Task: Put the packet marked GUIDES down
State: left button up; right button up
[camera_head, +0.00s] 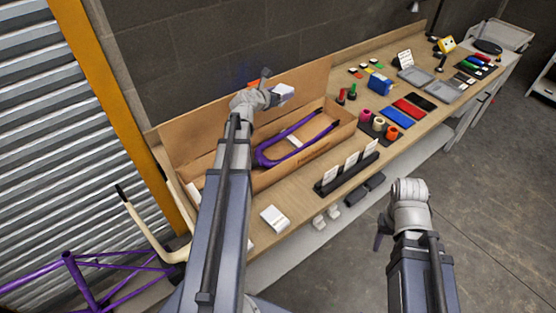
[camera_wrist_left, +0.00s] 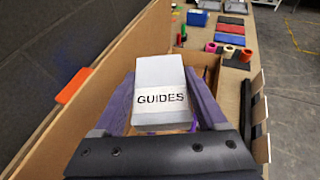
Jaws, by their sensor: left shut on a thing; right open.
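The white packet marked GUIDES (camera_wrist_left: 160,85) is between the fingers of my left gripper (camera_wrist_left: 160,100), its label facing the wrist camera. In the head view the packet (camera_head: 284,91) shows small at the tip of my left gripper (camera_head: 270,93). The gripper is shut on it, held up over the back part of the long open cardboard box (camera_head: 325,152). A purple fork (camera_head: 300,143) lies in the box with a small white item beside it. My right gripper (camera_head: 381,232) is open and empty, off the bench's front edge.
A black rack with white cards (camera_head: 348,172) and a white packet (camera_head: 274,219) are in front of the box. Rolls, coloured pads and a blue box (camera_head: 380,85) stand to the right. The box's tall rear flap carries an orange tab (camera_wrist_left: 74,86).

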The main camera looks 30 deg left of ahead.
pick_arm(q)
jog(key=f+m+h+b, duration=0.1)
jog(key=f+b, duration=0.6)
jog(key=f+m+h+b, duration=0.2)
jog(key=f+b, duration=0.5)
jog(key=f, duration=0.1)
jog(key=f+m+g+h+b, duration=0.1)
jog(key=f+h+b, duration=0.1)
jog(key=f+b, duration=0.6)
jog(key=shift+s+a+m, duration=0.1)
jog(key=shift+s+m, duration=0.2)
dwell(0.3)
jog(key=shift+f+b, duration=0.5)
jog(key=shift+f, duration=0.05)
